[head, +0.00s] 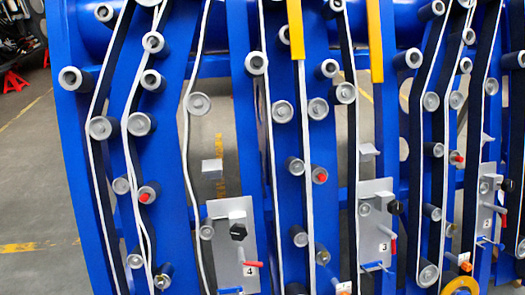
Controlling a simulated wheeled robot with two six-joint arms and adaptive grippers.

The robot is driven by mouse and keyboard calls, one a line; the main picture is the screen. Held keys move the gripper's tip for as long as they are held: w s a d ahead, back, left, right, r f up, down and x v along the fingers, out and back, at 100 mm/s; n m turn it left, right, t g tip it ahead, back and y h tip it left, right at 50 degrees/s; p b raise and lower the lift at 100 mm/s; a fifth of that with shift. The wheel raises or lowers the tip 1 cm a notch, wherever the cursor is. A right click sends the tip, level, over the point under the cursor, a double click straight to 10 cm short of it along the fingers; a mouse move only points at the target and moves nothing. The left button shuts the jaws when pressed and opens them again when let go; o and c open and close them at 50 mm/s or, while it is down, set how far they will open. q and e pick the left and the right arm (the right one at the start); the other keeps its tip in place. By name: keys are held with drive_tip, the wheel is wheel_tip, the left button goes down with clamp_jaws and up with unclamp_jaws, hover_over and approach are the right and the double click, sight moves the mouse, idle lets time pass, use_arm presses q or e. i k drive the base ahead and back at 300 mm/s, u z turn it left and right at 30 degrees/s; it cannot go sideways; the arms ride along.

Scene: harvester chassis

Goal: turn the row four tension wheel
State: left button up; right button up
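The row four plate (217,260), grey and marked 4, stands at the lower middle of the head view on the blue chassis. A black hexagonal knob (238,232) sits on its upper part, and a red-handled lever (253,263) points right below it. A grey roller (207,232) is at the plate's left edge, beside a slack-looking white-edged belt (186,140). I cannot tell for sure which of these parts is the tension wheel. Neither of my grippers is in view.
Similar plates marked 3 (376,240) and 2 (489,210) stand to the right, with black knobs and red levers. Blue upright beams (80,160) carry several rollers and belts. Two yellow bars (296,28) hang at the top. Open floor (30,190) shows at left, with red stands (14,82) behind.

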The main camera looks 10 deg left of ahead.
sight(238, 232)
drive_tip(key=u, duration=0.65)
drive_tip(key=k, duration=0.6)
drive_tip(key=z, duration=1.3)
drive_tip(key=i, duration=0.75)
drive_tip(key=u, duration=0.25)
